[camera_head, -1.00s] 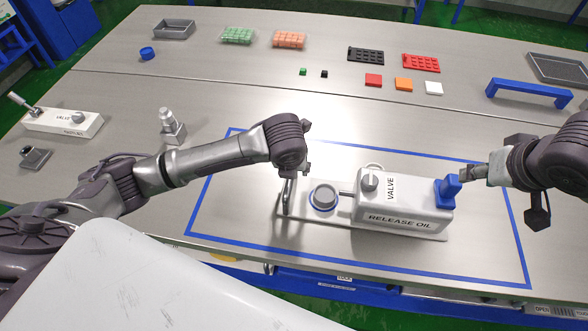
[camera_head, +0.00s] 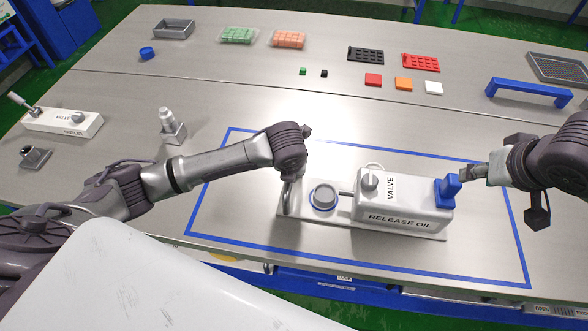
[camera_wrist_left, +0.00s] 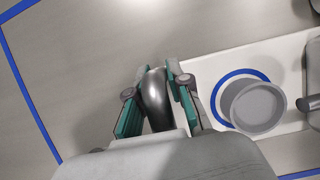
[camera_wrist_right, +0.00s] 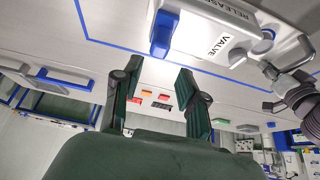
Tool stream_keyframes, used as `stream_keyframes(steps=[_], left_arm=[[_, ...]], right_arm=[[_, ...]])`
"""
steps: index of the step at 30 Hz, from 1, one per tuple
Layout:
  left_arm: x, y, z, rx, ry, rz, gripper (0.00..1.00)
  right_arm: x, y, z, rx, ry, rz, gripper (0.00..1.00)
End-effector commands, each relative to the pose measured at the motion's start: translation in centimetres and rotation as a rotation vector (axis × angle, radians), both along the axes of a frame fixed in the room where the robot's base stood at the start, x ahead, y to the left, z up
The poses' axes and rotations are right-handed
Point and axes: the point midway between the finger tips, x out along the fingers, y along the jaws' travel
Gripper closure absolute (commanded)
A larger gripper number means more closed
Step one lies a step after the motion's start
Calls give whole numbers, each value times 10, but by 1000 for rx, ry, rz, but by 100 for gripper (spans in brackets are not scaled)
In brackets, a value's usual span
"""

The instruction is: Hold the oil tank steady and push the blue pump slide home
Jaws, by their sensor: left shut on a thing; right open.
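The white oil tank (camera_head: 403,197), marked VALVE and RELEASE OIL, lies on a white base inside the blue taped rectangle. The blue pump slide (camera_head: 447,191) sticks out at its right end. A grey round cap (camera_head: 324,195) with a blue ring is on the base left of the tank. My left gripper (camera_wrist_left: 157,75) is shut on the upright metal handle (camera_wrist_left: 155,104) at the base's left end; the head view mostly hides its fingers. My right gripper (camera_head: 468,175) is open and empty just right of the blue slide; the slide also shows in the right wrist view (camera_wrist_right: 162,36), beyond the fingertips.
Coloured blocks and trays lie at the back, with a blue bridge-shaped bar (camera_head: 528,91) at the right. The table between them and the tank is mostly clear.

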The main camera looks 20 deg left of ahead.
Motion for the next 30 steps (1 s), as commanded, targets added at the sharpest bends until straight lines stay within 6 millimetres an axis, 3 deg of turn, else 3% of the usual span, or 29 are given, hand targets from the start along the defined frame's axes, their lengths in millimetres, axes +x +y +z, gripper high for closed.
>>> stream_keyframes(steps=[6, 10, 17, 23, 30], left_arm=[[0, 0, 0, 0, -1, 0, 100], [0, 0, 1, 0, -1, 0, 100], [0, 0, 1, 0, -1, 0, 100], [0, 0, 1, -1, -1, 0, 100], [1, 0, 1, 0, -2, 0, 100]], right_arm=[[0, 0, 0, 0, 0, 0, 58], [0, 0, 0, 0, 0, 0, 42], [1, 0, 0, -1, 5, -1, 42], [23, 0, 0, -37, 108, -25, 42], [48, 6, 8, -90, 345, -29, 42]])
